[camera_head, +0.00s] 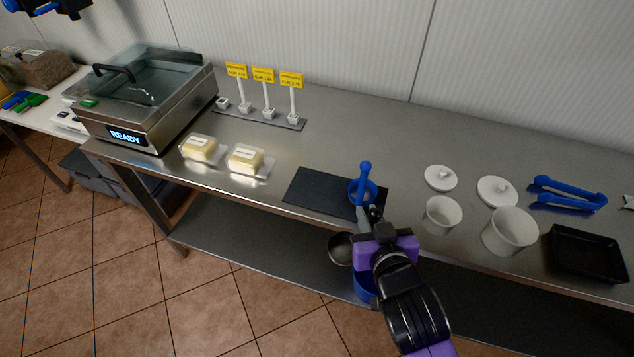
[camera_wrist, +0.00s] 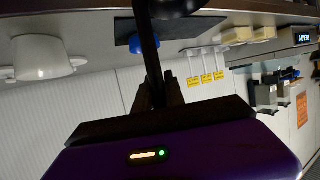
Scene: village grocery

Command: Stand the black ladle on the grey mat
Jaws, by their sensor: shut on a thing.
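The grey mat (camera_head: 312,190), dark slate in colour, lies flat near the table's front edge. A blue ring-shaped piece with an upright knobbed stem (camera_head: 365,172) stands on its right part. My gripper (camera_head: 372,218) is at the mat's front right and is shut on the black ladle (camera_head: 341,249). The ladle's round bowl hangs at the left of my gripper, near the table's front edge. In the wrist view the ladle's dark handle (camera_wrist: 148,45) runs between my fingers (camera_wrist: 160,95), with the bowl at the top edge. My gripper hides part of the handle in the head view.
White pots (camera_head: 510,232) and lids, blue tongs (camera_head: 566,193) and a black tray (camera_head: 588,254) stand right. Butter packs (camera_head: 246,159), price tags (camera_head: 264,78) and a glass-lidded machine (camera_head: 150,95) stand left. The table behind the mat is clear.

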